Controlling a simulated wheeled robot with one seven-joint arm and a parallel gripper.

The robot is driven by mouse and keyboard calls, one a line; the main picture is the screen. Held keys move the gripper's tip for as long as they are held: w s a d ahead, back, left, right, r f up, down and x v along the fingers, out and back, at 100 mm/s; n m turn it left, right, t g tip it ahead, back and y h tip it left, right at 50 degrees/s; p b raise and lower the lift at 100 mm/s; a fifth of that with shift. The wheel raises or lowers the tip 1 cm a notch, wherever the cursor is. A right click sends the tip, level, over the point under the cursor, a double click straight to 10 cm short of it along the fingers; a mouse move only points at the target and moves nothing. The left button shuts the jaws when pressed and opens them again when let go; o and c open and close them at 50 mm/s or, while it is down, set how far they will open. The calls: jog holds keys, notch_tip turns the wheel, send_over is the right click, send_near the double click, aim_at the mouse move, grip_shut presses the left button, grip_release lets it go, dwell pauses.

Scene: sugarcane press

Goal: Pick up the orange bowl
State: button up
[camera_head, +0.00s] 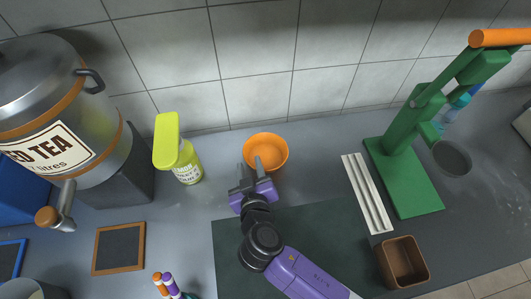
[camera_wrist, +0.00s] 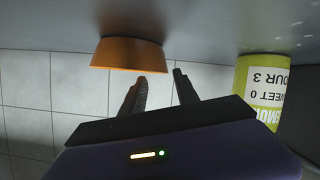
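The orange bowl (camera_head: 272,145) stands upright on the grey counter near the tiled wall. My gripper (camera_head: 250,166) is at the bowl's near left side, fingers pointing toward the wall. In the wrist view, which is upside down, the bowl (camera_wrist: 130,53) is at the upper left, beyond the fingertips. My gripper (camera_wrist: 160,77) is open there, with nothing between its fingers. One fingertip is close to the bowl's rim; I cannot tell whether it touches.
A yellow-green bottle (camera_head: 187,165) stands left of the bowl; it also shows at right in the wrist view (camera_wrist: 262,88). A large tea urn (camera_head: 65,120) is far left. A ridged white tray (camera_head: 368,195) and green press (camera_head: 405,170) stand right. A brown box (camera_head: 403,263) is nearer.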

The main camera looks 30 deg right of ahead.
aim_at(248, 162)
jog(key=shift+f+p+x, duration=0.2)
jog(key=shift+p+x, duration=0.15)
jog(key=shift+x, duration=1.2)
jog(key=shift+f+p+x, duration=0.2)
jog(key=shift+p+x, duration=0.15)
jog(key=shift+x, duration=1.15)
jog(key=shift+s+a, duration=0.1)
jog(key=shift+a, duration=0.1)
jog(key=shift+c, duration=0.5)
grip_shut()
